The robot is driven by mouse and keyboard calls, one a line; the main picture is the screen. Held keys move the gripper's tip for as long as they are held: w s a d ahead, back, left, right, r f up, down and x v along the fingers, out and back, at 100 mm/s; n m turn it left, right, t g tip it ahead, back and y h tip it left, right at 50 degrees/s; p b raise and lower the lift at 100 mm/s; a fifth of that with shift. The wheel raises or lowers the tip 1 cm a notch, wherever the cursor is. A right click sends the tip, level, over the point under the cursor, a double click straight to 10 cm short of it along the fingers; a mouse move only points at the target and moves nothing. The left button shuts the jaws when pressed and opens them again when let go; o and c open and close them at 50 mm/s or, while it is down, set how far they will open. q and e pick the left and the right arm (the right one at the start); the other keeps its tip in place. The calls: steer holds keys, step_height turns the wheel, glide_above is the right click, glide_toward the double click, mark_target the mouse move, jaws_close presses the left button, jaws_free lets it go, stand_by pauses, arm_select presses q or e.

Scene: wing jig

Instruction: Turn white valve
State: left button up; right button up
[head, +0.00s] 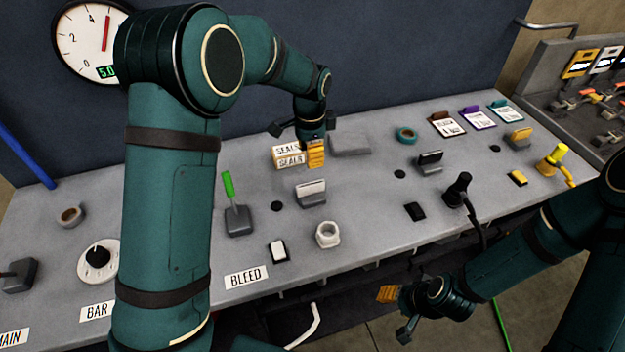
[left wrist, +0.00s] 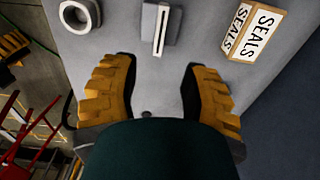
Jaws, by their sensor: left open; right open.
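The white valve (head: 311,191), a grey block with an upright flat white bar handle, stands on the sloping grey panel (head: 365,215). My left gripper (head: 315,152) is above the panel behind it, beside the SEALS box (head: 287,156). In the left wrist view, its orange fingers (left wrist: 159,78) are spread wide with nothing between them. There the valve (left wrist: 160,30) lies beyond the fingertips, roughly centred on the gap, its bar pointing along the view. My right gripper (head: 388,294) is low, in front of the panel edge, away from the valve; only part of its fingers shows.
A white hex fitting (head: 328,235), a white rocker switch (head: 278,250) and a green lever (head: 232,190) surround the valve. A black handle valve (head: 430,161) stands further right. A gauge (head: 95,42) is on the back wall.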

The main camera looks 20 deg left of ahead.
mark_target(311, 184)
arm_select(q)
step_height(311, 184, down, 12)
steer(key=shift+f, duration=0.2)
stand_by(0.4)
jaws_close()
